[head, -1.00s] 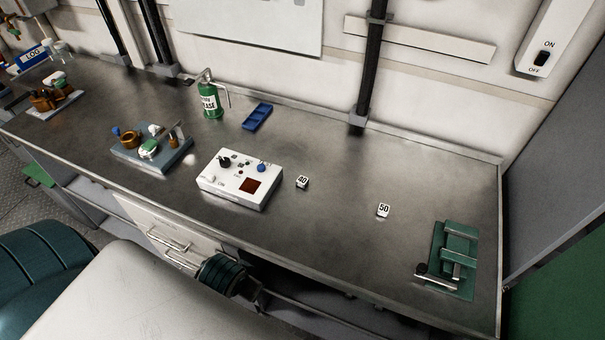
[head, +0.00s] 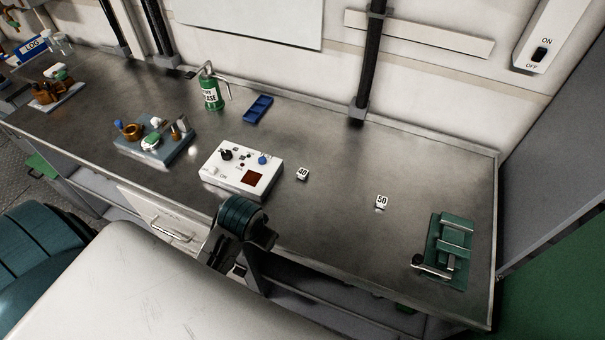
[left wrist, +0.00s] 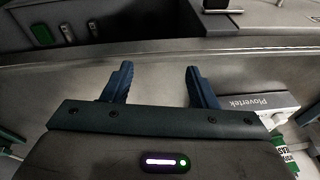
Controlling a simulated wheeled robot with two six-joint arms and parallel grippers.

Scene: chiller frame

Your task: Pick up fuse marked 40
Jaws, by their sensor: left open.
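The fuse marked 40 (head: 302,174) is a small white block on the metal bench, right of the white control box (head: 241,169). A similar fuse marked 50 (head: 381,202) stands farther right. My left gripper (left wrist: 159,68) is open and empty in the left wrist view, its two dark fingers apart. Neither fuse can be made out there. In the head view my dark banded arm part is at the bench's front edge, below the control box; the finger tips cannot be made out. My right gripper is not in view.
A green fixture (head: 450,250) sits at the bench's right end. A blue tray (head: 258,109) and a green grease can (head: 211,93) stand behind the control box. A grey-blue block with parts (head: 153,145) is to its left. The bench around the fuses is clear.

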